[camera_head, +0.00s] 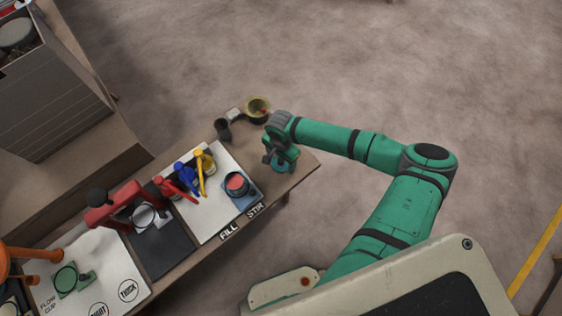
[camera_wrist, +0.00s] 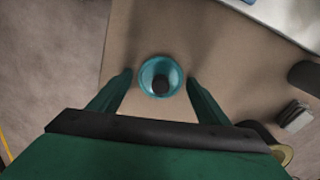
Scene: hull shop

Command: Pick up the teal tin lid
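The teal tin lid (camera_wrist: 147,72) is a round, shallow disc with a dark knob (camera_wrist: 161,86) at its middle. It lies on the bare right end of the bench. In the head view the lid (camera_head: 284,168) shows partly under my gripper (camera_head: 280,158), which hides some of it. In the wrist view my gripper (camera_wrist: 160,80) is open, with one finger on each side of the lid. Small gaps seem to show between the fingers and the rim. Whether the fingers are down at the lid's height I cannot tell.
A dark cup (camera_head: 222,130), a grey block (camera_head: 234,114) and a yellowish bowl (camera_head: 258,108) stand at the bench's back edge. Bare bench surrounds the lid.

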